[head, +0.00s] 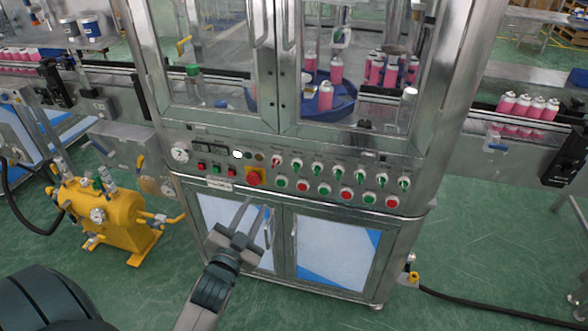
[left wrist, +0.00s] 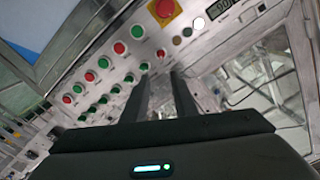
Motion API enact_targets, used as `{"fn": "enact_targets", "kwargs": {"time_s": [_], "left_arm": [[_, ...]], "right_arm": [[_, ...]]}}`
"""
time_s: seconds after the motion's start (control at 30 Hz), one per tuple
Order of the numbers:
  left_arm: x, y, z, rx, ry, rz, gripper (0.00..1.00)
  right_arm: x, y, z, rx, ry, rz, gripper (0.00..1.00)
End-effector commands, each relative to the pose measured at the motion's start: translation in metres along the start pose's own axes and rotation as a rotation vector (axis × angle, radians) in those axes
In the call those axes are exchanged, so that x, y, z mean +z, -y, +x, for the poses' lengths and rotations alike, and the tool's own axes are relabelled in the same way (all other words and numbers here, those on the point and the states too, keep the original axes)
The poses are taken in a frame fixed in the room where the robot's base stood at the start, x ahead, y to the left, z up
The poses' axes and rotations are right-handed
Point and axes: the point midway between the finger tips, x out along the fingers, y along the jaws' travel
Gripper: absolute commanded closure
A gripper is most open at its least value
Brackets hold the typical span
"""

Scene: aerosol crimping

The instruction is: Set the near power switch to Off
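The control panel (head: 330,183) on the front of the steel machine carries a row of selector switches. The leftmost one, a red-handled switch (head: 276,162), may be the power switch; its label is too small to read. Just below and left of it is a red emergency stop button on a yellow plate (head: 254,177), also in the left wrist view (left wrist: 165,9). My left gripper (head: 256,205) is open and empty, its fingers pointing up just below the panel, in front of the lower left door. In the left wrist view its fingers (left wrist: 161,80) stand apart. My right gripper is not in view.
Green and red push buttons (head: 323,188) and green-handled switches (head: 340,172) crowd the panel to the right. A gauge (head: 180,152) and small displays (head: 208,148) sit at its left. A yellow pump unit (head: 105,220) stands on the floor at left.

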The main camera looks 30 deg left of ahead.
Motion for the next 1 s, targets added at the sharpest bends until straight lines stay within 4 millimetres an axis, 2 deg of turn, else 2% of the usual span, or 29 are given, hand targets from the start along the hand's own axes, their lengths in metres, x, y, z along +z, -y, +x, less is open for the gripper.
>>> {"fn": "enact_targets", "kwargs": {"time_s": [0.57,0.77,1.0], "left_arm": [[-0.003,0.002,0.006,-0.004,-0.004,0.002,0.74],[-0.004,0.003,0.026,-0.004,-0.005,0.002,0.74],[-0.004,0.004,0.066,-0.004,-0.004,0.002,0.74]], "right_arm": [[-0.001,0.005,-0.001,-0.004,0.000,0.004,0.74],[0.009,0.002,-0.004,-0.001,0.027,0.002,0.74],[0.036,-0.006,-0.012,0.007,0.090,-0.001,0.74]]}}
